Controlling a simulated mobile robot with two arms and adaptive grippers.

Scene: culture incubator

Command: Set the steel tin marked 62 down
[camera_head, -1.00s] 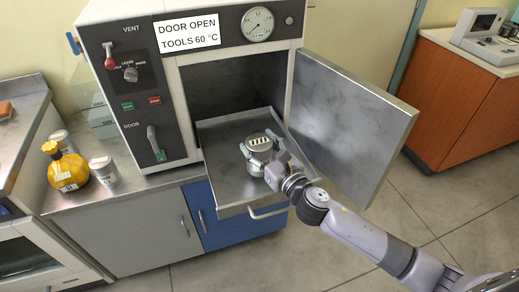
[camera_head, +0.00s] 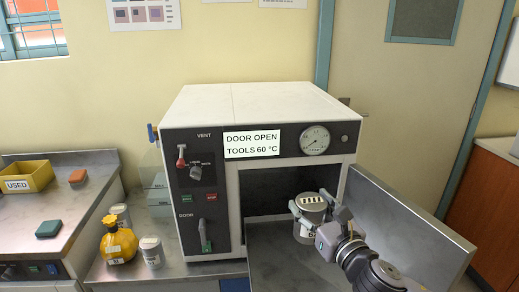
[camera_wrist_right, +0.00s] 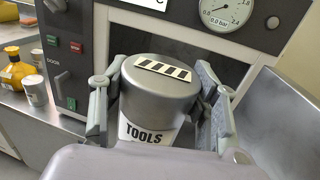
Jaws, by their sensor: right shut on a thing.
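A steel tin (camera_head: 309,201) with a black-and-white striped patch on its lid is held upright between the fingers of my right gripper (camera_head: 316,209). In the right wrist view the tin (camera_wrist_right: 158,92) carries a white label reading TOOLS. No 62 is readable, as the label's lower part is hidden behind the wrist. The fingers press on both sides of the tin. It is in front of the incubator's open chamber, over the pulled-out tray (camera_head: 268,258). Its base is hidden, so I cannot tell whether it touches the tray. My left gripper is out of view.
The incubator (camera_head: 200,175) has its door (camera_head: 420,235) swung open on the right. On the steel bench left of it stand a yellow flask (camera_head: 117,246), a pale tin (camera_head: 152,253) and another tin (camera_head: 121,213). A yellow USED bin (camera_head: 27,178) is farther left.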

